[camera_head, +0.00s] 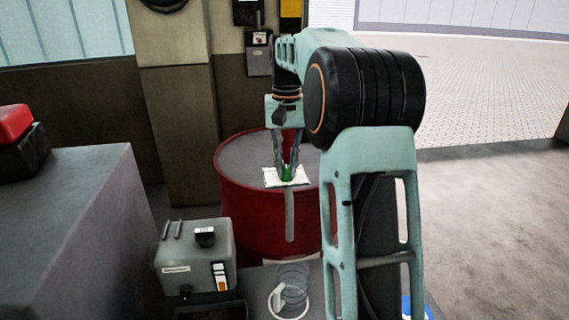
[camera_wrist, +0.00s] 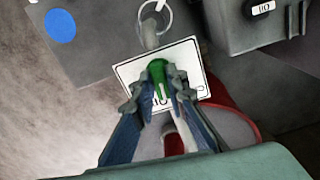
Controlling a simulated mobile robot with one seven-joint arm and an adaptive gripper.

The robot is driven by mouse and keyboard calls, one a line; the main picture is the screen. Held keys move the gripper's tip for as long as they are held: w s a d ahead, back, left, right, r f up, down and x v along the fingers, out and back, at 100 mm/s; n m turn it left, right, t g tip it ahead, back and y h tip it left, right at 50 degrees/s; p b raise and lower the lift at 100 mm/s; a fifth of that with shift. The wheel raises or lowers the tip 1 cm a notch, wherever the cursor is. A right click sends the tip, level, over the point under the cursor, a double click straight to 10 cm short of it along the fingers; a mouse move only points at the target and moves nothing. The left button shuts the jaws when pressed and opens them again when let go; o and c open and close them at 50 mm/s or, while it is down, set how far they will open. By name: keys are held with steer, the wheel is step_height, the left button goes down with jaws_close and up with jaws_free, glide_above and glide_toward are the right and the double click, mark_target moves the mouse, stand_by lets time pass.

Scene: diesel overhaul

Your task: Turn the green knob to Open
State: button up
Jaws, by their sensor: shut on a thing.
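The green knob (camera_head: 287,172) sits at a white label plate (camera_head: 271,180) by the red drum. In the wrist view the green knob (camera_wrist: 157,72) stands over the white plate (camera_wrist: 187,50), whose printed lettering is partly hidden by my fingers, so I cannot read its marks. My gripper (camera_head: 287,166) points down and is shut on the knob. In the wrist view the fingertips of my gripper (camera_wrist: 158,88) lie on both sides of it.
A red drum (camera_head: 240,200) stands behind the plate. A grey box (camera_head: 195,255) with a black knob is at lower left, beside a coiled wire with a white ring (camera_head: 290,301). A grey cabinet (camera_head: 75,220) fills the left. Open floor (camera_head: 490,200) lies at right.

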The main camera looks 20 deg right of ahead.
steer(key=m+p, duration=0.1)
steer(key=m, duration=0.3)
steer(key=shift+s+r+m+p, duration=0.1)
steer(key=shift+m+p, duration=0.2)
steer(key=shift+m, duration=0.1)
steer(key=shift+d+m, duration=0.1)
steer(key=shift+m, duration=1)
steer(key=o, duration=1.6)
steer(key=shift+c, duration=0.2)
step_height(320, 180, up, 7)
steer(key=shift+f+p, duration=0.1)
steer(key=shift+p, duration=0.3)
